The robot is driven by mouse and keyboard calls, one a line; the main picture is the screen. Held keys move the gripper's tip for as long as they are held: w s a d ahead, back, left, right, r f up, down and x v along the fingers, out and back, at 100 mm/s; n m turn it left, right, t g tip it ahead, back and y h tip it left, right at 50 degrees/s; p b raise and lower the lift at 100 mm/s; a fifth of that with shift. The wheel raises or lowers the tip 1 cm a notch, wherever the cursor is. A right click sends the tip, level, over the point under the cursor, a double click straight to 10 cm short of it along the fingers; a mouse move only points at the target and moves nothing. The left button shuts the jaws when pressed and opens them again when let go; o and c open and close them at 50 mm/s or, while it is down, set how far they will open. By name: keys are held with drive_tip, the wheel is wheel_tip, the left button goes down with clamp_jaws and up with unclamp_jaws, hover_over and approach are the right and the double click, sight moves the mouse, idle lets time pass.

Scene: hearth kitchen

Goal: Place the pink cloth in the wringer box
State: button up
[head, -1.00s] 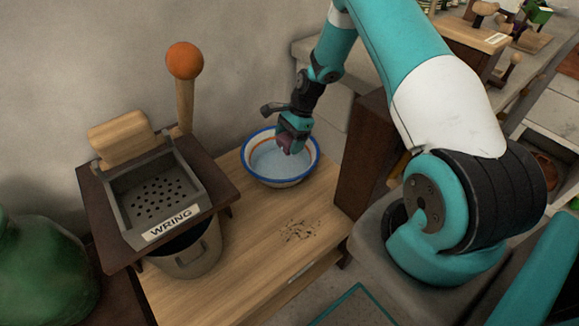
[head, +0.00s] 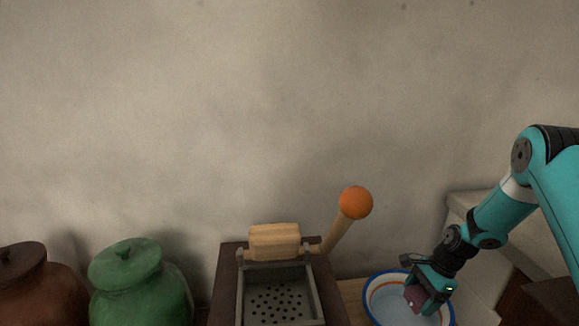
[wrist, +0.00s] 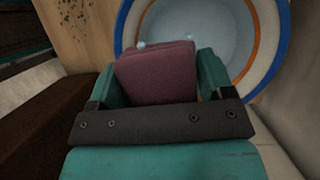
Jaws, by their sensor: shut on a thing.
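The pink cloth (wrist: 158,75) shows as a folded, dull pink-purple block between my fingers in the wrist view. My gripper (head: 422,298) is shut on it, over the near side of the white basin (head: 372,290) with a blue rim and pale water. The cloth also shows in the head view (head: 413,299). The wringer box (head: 240,298) is a grey open tray with a perforated floor, left of the basin. It is empty in the part that shows; its front is cut off by the picture's lower edge.
The wringer's upright handle with an orange ball (head: 356,203) stands between the box and my arm. A wooden block (head: 274,242) sits at the box's back edge. A green jar (head: 140,282) and a brown jar (head: 38,290) stand left. A plain wall is behind.

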sight(415, 292)
drive_tip(key=s+a+r+n+g+h+p, duration=0.2)
drive_tip(key=s+a+r+n+p, duration=0.2)
drive_tip(key=r+n, duration=0.2)
drive_tip(key=s+a+r+n+g+h+p, duration=0.2)
drive_tip(key=s+a+r+n+p, duration=0.2)
drive_tip(key=n, duration=0.7)
wheel_tip(415, 292, up, 3)
drive_tip(key=shift+s+a+f+h+p, duration=0.1)
drive_tip(key=shift+s+a+h+p, duration=0.3)
drive_tip(key=shift+s, duration=0.35)
drive_tip(key=shift+d, duration=0.2)
